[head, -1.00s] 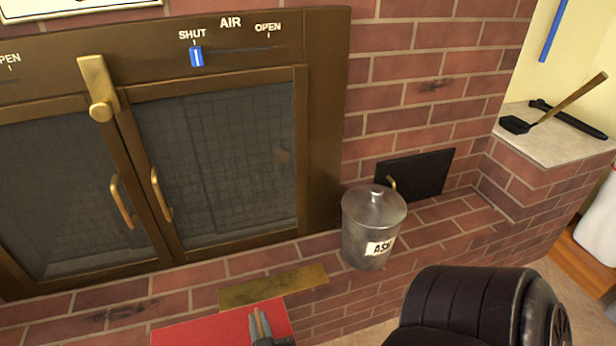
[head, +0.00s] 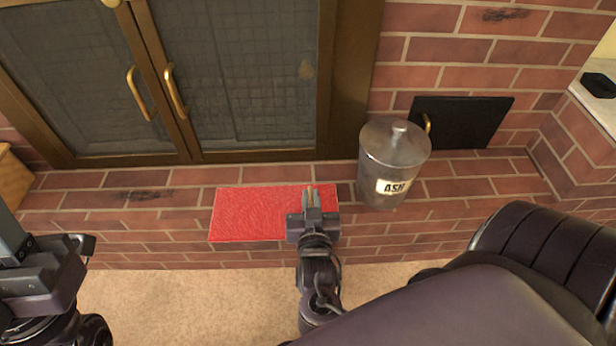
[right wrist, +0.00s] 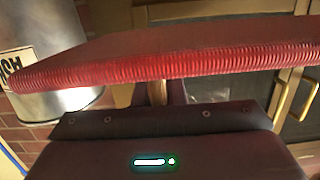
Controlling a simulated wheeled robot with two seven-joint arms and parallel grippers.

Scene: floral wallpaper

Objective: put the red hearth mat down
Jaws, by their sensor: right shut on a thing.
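The red hearth mat (head: 255,213) lies flat over the brick hearth, in front of the stove doors. My right gripper (head: 311,193) is shut on the mat near its right end. In the right wrist view the mat (right wrist: 165,62) shows nearly edge-on, its ribbed edge running across the picture, with the fingers partly hidden behind it. I cannot tell whether the mat touches the bricks. My left gripper (head: 50,258) is at the left edge of the head view, away from the mat; its fingertips are not clear.
A metal ash bin (head: 393,160) stands on the hearth just right of the mat. Behind it is a small black door (head: 465,122). The glazed stove doors (head: 235,75) with brass handles are shut. Bare bricks lie left of the mat; carpet (head: 200,300) lies in front.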

